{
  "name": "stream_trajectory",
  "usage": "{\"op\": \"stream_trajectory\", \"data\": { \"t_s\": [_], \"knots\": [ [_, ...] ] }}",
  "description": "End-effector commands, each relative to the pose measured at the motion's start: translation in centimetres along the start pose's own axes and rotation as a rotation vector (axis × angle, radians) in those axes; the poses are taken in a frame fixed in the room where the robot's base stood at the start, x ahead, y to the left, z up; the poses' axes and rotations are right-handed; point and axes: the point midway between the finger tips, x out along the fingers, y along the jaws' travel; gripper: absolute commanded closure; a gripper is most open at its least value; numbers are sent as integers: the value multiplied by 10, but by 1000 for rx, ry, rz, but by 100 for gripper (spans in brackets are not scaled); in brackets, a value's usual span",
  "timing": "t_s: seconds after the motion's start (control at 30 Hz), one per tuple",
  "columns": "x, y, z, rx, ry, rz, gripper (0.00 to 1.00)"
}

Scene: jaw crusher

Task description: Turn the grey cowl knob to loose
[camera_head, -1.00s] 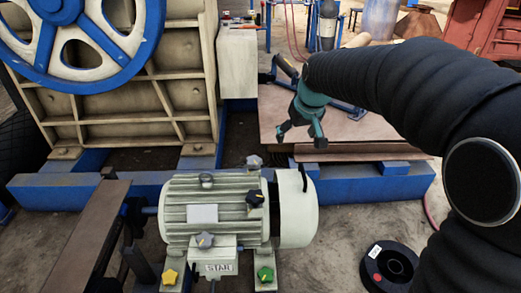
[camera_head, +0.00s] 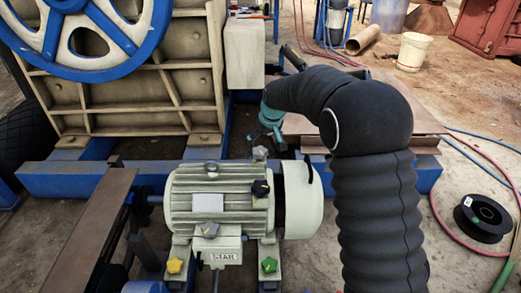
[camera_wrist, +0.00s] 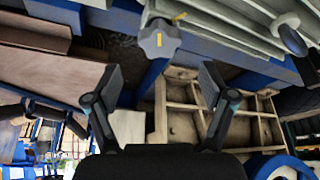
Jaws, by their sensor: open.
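A grey lobed knob (camera_head: 260,153) stands at the back edge of the pale motor (camera_head: 190,205), beside its cowl (camera_head: 303,200). In the wrist view the knob (camera_wrist: 159,40) lies near the top centre, with a yellow mark running up and down the picture. My gripper (camera_head: 272,138) is above and behind the motor, close to this knob. In the wrist view my gripper (camera_wrist: 161,73) is open and empty, its fingers spread wide. The knob appears between them and beyond the tips, apart from both. I cannot read any loose marking.
Other knobs are on the motor: black (camera_head: 261,188), another grey (camera_head: 208,230), yellow (camera_head: 175,266) and green (camera_head: 269,266). The blue beam (camera_head: 75,178) runs behind the motor. The crusher frame (camera_head: 130,100) and blue flywheel (camera_head: 85,30) stand at left. A black reel (camera_head: 482,218) lies at right.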

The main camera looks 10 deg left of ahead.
Motion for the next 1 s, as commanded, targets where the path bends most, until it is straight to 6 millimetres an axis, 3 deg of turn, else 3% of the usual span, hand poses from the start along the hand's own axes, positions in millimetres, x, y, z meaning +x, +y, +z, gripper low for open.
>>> {"op": "stream_trajectory", "data": {
  "t_s": [0.1, 0.3, 0.5, 0.8, 1.0],
  "knots": [
    [24, 0, 0, 0, -2, -1, 18],
    [51, 0, 0, 1, -2, -1, 18],
    [63, 0, 0, 0, 1, 0, 18],
    [65, 0, 0, 0, 1, 0, 18],
    [65, 0, 0, 0, 1, 0, 68]
  ]
}}
